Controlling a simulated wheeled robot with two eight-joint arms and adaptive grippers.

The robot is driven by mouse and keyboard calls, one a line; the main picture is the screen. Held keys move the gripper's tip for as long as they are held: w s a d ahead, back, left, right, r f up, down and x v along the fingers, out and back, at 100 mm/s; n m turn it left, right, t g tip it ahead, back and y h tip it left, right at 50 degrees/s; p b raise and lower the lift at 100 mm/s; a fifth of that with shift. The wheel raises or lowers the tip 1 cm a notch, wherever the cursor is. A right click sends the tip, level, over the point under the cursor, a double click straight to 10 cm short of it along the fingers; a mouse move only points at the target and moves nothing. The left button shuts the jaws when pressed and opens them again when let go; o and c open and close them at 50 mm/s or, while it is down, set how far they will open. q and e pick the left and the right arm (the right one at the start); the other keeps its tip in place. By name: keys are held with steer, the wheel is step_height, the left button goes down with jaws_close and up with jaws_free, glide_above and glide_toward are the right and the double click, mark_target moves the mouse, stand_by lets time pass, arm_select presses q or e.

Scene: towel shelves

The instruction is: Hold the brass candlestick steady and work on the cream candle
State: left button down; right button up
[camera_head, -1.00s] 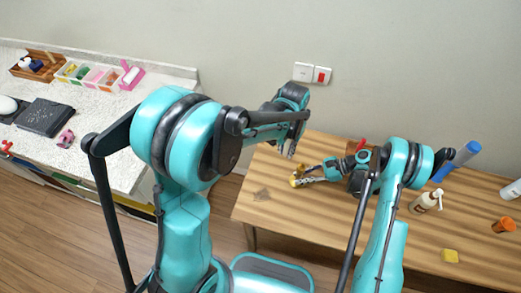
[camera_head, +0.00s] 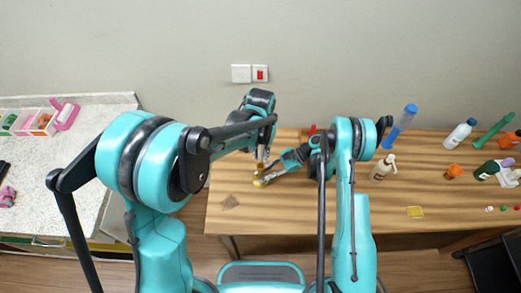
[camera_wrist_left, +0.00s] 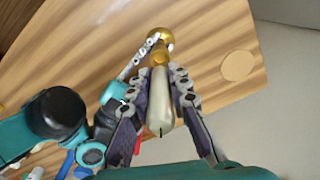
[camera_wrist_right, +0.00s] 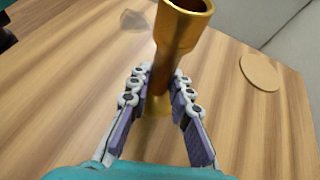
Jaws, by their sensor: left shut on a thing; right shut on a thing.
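The brass candlestick (camera_wrist_right: 178,40) stands upright on the wooden table (camera_head: 300,215). My right gripper (camera_wrist_right: 158,92) is shut around its stem, low near the base. Its socket shows as a dark opening at the top edge of the right wrist view. The cream candle (camera_wrist_left: 160,105) is between the fingers of my left gripper (camera_wrist_left: 170,72), wick end toward the wrist. The left wrist view shows its lower end in line with the candlestick (camera_wrist_left: 160,38); I cannot tell whether they touch. In the head view, my left gripper (camera_head: 262,155) is just above my right gripper (camera_head: 270,179).
The table's front middle is clear.

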mark_target(260, 159)
arm_select(q)
steer(key=shift+f, duration=1.7)
steer(key=shift+f, duration=0.85)
steer(key=c, duration=1.3)
jaws_free()
steer(key=shift+c, duration=0.2)
step_height(260, 159, up, 12)
